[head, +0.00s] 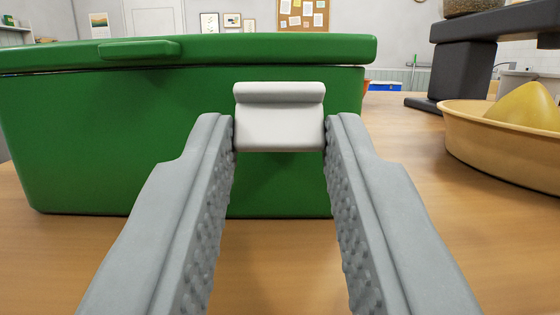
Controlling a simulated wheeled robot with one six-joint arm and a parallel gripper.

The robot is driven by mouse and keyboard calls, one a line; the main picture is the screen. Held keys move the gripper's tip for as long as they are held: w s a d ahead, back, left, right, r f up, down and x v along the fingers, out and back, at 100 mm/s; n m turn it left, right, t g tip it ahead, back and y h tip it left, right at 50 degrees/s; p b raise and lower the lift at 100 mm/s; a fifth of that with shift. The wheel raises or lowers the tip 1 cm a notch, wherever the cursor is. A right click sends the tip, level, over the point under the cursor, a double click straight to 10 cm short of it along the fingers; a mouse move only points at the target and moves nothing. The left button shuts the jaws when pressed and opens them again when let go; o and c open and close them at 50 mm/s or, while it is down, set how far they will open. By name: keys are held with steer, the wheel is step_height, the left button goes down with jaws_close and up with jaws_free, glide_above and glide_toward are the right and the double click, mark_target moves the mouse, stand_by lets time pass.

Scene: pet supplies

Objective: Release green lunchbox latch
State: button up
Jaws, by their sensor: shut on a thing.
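The green lunchbox (130,140) stands on the wooden table at the left and middle of the head view, its lid (220,50) on top. A light grey latch (280,122) sits on its front near the right end, with its top edge just under the lid rim. My gripper (280,135) reaches in from the front with one finger on each side of the latch. The fingertips touch the latch's left and right sides and are shut on it. Parts of the box's front are hidden behind the fingers.
A tan bowl (490,155) with a yellow rounded thing (525,108) in it stands on the table at the right. Behind it is a dark grey stand (462,75). The wooden table (420,210) is bare between the box and the bowl.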

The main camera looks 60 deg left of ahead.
steer(key=shift+f+t+y, duration=0.5)
steer(key=shift+f+y, duration=0.15)
steer(key=shift+y, duration=0.35)
steer(key=o, duration=1)
steer(key=v, duration=1.7)
steer(key=shift+f, duration=0.25)
